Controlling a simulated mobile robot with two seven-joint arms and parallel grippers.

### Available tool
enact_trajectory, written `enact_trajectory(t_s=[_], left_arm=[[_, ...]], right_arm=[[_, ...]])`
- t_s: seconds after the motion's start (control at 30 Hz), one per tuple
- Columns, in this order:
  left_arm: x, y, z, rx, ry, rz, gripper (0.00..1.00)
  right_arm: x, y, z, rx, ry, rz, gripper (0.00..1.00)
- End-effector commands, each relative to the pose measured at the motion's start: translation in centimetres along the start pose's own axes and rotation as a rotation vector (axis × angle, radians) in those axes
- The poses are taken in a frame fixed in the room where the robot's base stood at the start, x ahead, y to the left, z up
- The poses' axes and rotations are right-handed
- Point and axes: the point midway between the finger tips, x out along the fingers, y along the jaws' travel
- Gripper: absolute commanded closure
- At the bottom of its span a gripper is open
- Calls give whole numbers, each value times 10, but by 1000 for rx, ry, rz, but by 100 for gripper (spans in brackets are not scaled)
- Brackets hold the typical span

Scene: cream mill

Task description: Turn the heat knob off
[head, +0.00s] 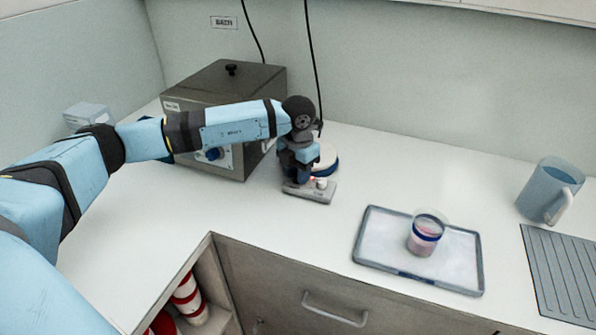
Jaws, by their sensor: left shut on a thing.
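A small hot plate (318,194) with a round, blue-rimmed top (330,161) stands on the counter right of the grey metal box. A white knob (321,184) shows on its front panel, beside a small reddish light. My left gripper (300,180) points down at the left part of this panel. It is shut on what seems to be the heat knob, which the fingers hide. I cannot read the knob's setting. My right gripper is not in view.
The grey metal box (225,80) with a blue front knob (214,154) stands behind my left arm. A tray (365,240) holds a jar (424,236) with pink contents. A blue jug (549,190) stands at the right. Black cables hang behind. The counter between is clear.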

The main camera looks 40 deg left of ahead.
Motion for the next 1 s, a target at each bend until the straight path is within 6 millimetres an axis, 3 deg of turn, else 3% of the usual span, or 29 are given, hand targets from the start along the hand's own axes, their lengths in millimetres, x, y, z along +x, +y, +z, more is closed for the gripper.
enact_trajectory(t_s=[0.5, 1.0], left_arm=[[-1, 0, 0, -442, 0, -1, 95], [-1, 0, 0, -624, -1, -1, 95]], right_arm=[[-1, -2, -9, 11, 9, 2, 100], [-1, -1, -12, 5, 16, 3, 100]])
